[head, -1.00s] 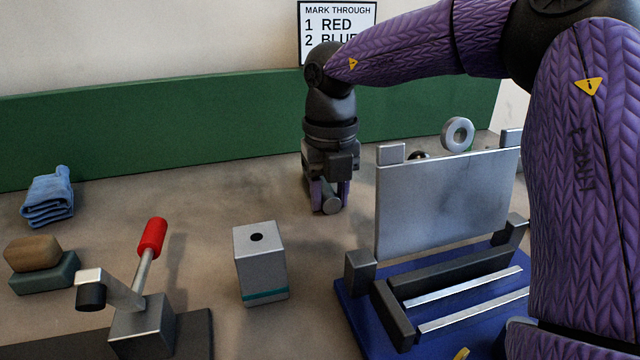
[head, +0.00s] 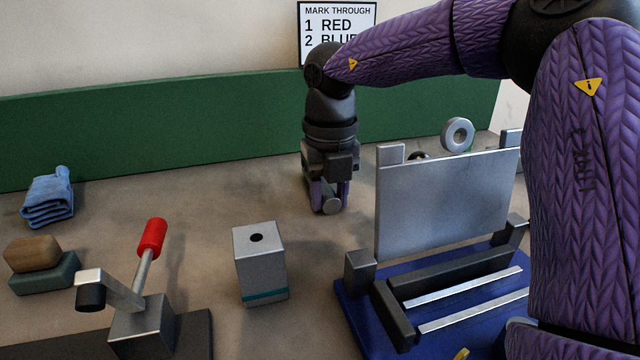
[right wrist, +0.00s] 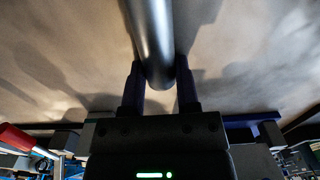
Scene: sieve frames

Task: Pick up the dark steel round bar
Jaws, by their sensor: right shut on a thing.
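The dark steel round bar (right wrist: 152,35) runs up from between the fingers of my right gripper in the right wrist view. In the head view the bar's round grey end (head: 331,206) shows between the fingertips. My right gripper (head: 329,195) points down at the worktop, left of the upright grey plate, and is shut on the bar. In the right wrist view the gripper's two dark fingers (right wrist: 160,88) lie on either side of the bar. Whether the bar touches the worktop is hard to tell. My left gripper is not in view.
A blue-based frame with an upright grey plate (head: 440,205) stands close right of the gripper. A grey block with a hole (head: 262,268) and a red-handled lever (head: 151,238) stand in front. A blue cloth (head: 47,199) and a brown block (head: 33,253) lie left. The green board (head: 150,125) stands behind.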

